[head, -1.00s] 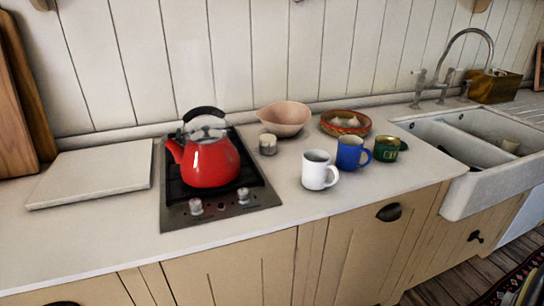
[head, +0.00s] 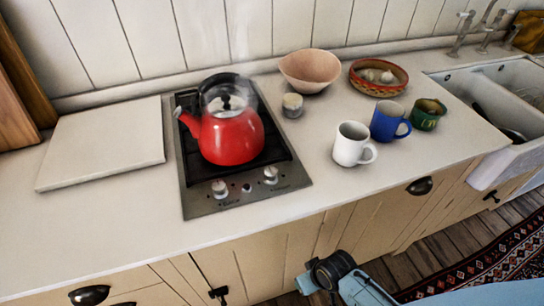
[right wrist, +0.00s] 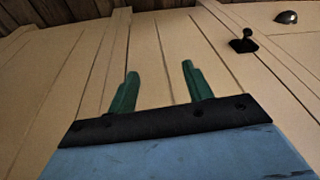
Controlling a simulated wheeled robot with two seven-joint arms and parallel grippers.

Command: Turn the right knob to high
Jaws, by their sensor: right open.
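The right knob (head: 270,175) is a pale round knob on the front panel of the steel hob (head: 200,208). The left knob (head: 219,188) sits to its left, with a small dark button between them. A red kettle (head: 232,135) stands on the hob behind the knobs, with faint steam above it. In the right wrist view my right gripper (right wrist: 157,85) is open and empty, its two green fingers apart in front of cupboard fronts. In the head view my right arm shows at the bottom, below the counter edge and away from the knob; its fingers are not seen there.
A white mug (head: 351,145), blue mug (head: 387,122) and green mug (head: 427,115) stand right of the hob. A small pot (head: 292,105), pink bowl (head: 309,70) and patterned bowl (head: 378,77) are behind. A pale board (head: 103,142) lies left. The counter before the hob is clear.

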